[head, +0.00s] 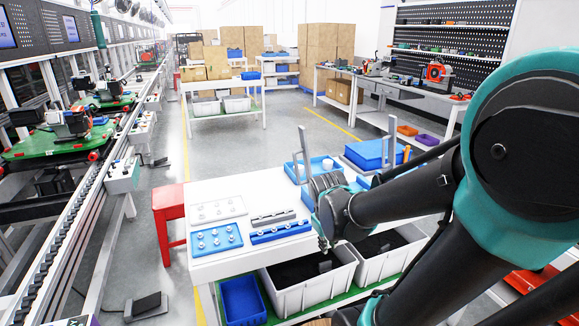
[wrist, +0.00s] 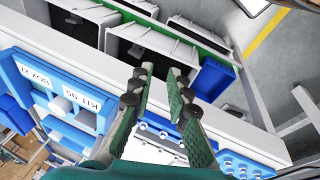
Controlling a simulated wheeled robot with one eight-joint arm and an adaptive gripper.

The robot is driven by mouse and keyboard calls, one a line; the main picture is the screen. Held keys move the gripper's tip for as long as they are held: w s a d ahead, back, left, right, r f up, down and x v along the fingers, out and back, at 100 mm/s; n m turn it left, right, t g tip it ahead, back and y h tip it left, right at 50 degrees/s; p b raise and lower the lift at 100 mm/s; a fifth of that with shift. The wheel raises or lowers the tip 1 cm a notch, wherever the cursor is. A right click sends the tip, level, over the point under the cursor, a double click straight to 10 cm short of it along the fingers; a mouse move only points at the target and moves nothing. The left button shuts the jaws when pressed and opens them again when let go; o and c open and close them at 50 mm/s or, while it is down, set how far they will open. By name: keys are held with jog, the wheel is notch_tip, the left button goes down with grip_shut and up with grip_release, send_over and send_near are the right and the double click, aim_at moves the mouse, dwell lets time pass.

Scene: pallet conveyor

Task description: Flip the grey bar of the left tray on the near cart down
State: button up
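The near cart's white top (head: 262,190) carries a blue tray (head: 318,168) at its right part, partly hidden by my arm. A grey bar (head: 304,146) stands upright at this tray, rising above it. Another upright grey piece (head: 391,150) shows further right, beside a blue box. In the wrist view, blue trays with white labels (wrist: 80,92) lie at the left, apart from my fingers. My gripper (wrist: 159,85) is open and empty, with a gap between its two fingers. In the head view it (head: 323,240) hangs near the cart's front edge; its fingertips are hard to see.
A white plate (head: 217,209) and a blue plate (head: 216,240) with small parts lie on the cart's left end. A blue holder (head: 279,234) lies beside them. White bins (head: 310,285) and a blue bin (head: 243,300) sit below. A red stool (head: 168,210) stands left.

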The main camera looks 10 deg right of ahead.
jog(key=w+a+r+n+h, duration=0.1)
jog(key=w+r+n, duration=0.1)
jog(key=w+a+r+n+h, duration=0.1)
jog(key=w+r+n, duration=0.1)
jog(key=w, duration=0.1)
jog(key=w+a+r+n, duration=0.1)
jog(key=w+r+n, duration=0.1)
jog(key=w, duration=0.1)
jog(key=shift+a+n+h, duration=0.3)
jog(key=shift+a+h, duration=0.05)
jog(key=shift+h, duration=0.05)
grip_shut()
jog(key=w+a+r+n+h, duration=0.3)
jog(key=w+a+r+n, duration=0.2)
jog(key=a, duration=0.3)
jog(key=w+a+r+n+t+h, duration=0.1)
jog(key=w+a+r+n+h, duration=0.1)
jog(key=w+a+r+n, duration=0.3)
jog(key=a+r+n, duration=0.1)
jog(key=a+r, duration=0.2)
jog(key=a, duration=0.1)
jog(key=shift+a+r+n+t+h, duration=0.2)
jog(key=shift+r+n+t+h, duration=0.1)
jog(key=shift+n+h, duration=0.1)
jog(key=shift+w, duration=0.1)
jog(key=d+r+x, duration=0.1)
jog(key=r+x, duration=0.1)
jog(key=x, duration=1.1)
jog(key=shift+w+d+r, duration=0.15)
jog(key=shift+w, duration=0.2)
